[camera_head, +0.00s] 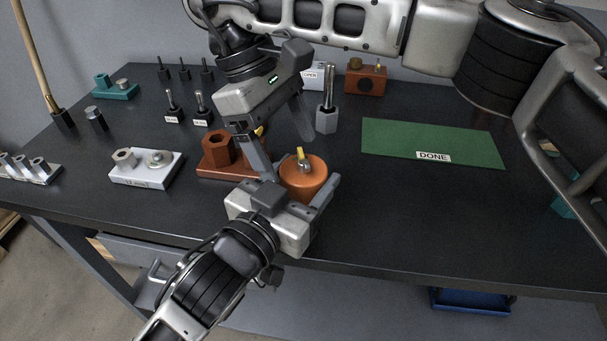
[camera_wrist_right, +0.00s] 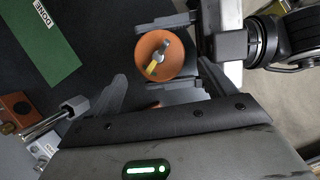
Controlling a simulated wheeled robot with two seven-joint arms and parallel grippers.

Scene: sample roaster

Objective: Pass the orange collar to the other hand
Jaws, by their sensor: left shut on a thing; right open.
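The orange collar (camera_head: 300,182) is a round orange piece with a small silver and yellow part on top. My left gripper (camera_head: 298,182) is shut on it, one finger on each side, and holds it near the front of the bench. The collar (camera_wrist_right: 150,55) also shows in the right wrist view, between the left gripper's fingers. My right gripper (camera_head: 285,150) is open and reaches down from behind, with its fingers close to the collar. Whether they touch it I cannot tell.
A brown base with a hexagonal post (camera_head: 218,150) stands just left of the collar. A grey post with a metal rod (camera_head: 326,118) stands behind. A green DONE mat (camera_head: 440,140) lies right. A white block (camera_head: 146,172) sits left. The front right bench is clear.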

